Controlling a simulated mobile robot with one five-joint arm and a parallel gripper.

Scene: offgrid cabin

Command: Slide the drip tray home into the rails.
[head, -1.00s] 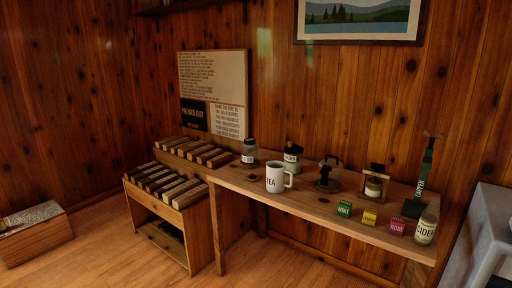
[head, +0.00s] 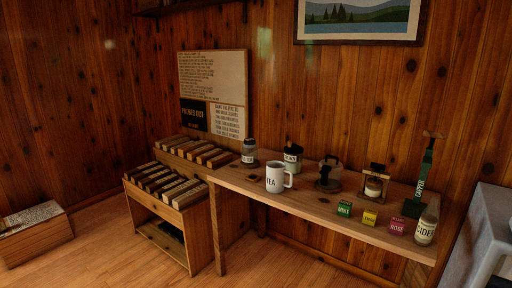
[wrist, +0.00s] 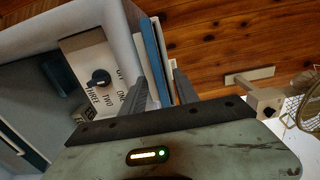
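In the wrist view my gripper (wrist: 158,75) reaches up the picture, with its two dark fingers apart. Beyond and between them stands a thin blue slab (wrist: 155,50) with pale edges, which may be the drip tray; I cannot be sure. A narrow gap shows between the slab and the right finger, and I see no clear grip on it. A pale appliance (wrist: 120,25) lies to the left, with a dark knob (wrist: 99,78) on a lettered panel. No rails can be made out. My gripper is not in the head view.
In the head view a wooden bench (head: 310,206) holds a TEA mug (head: 276,178), jars, small colored boxes and a CIDER jar (head: 426,228). A wooden rack (head: 205,225) stands left. A grey surface (head: 483,225) is at right. A wire basket (wrist: 300,115) shows in the wrist view.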

